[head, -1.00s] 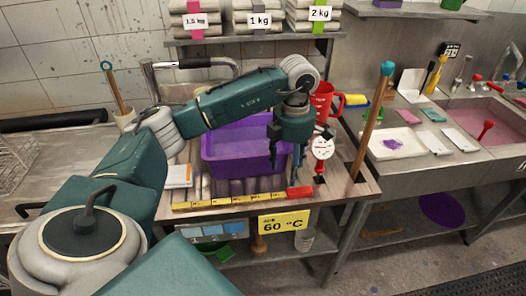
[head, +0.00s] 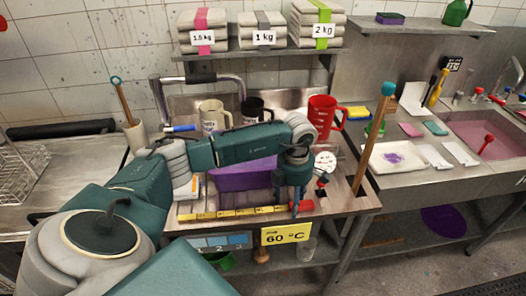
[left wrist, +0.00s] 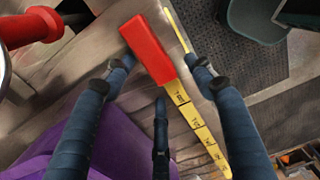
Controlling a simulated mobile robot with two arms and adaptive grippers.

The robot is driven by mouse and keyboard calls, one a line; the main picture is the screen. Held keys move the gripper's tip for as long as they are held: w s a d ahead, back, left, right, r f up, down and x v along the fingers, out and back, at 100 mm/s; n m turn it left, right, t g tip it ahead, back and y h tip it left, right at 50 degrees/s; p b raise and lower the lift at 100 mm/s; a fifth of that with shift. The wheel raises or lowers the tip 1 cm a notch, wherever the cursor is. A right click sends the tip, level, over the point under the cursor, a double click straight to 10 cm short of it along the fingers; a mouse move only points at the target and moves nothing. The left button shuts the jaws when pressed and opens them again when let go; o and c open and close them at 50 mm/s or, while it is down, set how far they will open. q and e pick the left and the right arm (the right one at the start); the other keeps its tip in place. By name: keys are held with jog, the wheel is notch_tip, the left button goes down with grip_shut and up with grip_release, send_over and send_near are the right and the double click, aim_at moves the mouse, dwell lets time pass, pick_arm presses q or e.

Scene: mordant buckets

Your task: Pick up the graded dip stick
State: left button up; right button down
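The graded dip stick (head: 235,212) is a yellow marked strip with a red end, lying along the front edge of the wooden-topped table. Its red end (left wrist: 148,48) and yellow marked length (left wrist: 196,125) also show in the left wrist view. My left gripper (head: 296,204) is low over the red end in the head view. In the left wrist view its fingers (left wrist: 160,68) are spread, with the red end between the fingertips. I cannot tell whether they touch it. My right gripper is out of view.
A purple tub (head: 240,176) stands just behind the stick, partly hidden by my arm. A red jug (head: 322,115) and a tall blue-topped wooden stick (head: 374,135) stand to the right. A yellow 60 °C sign (head: 286,234) hangs below the front edge.

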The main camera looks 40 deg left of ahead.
pick_arm(q)
jog(key=c, duration=1.2)
jog(key=shift+r, duration=0.15)
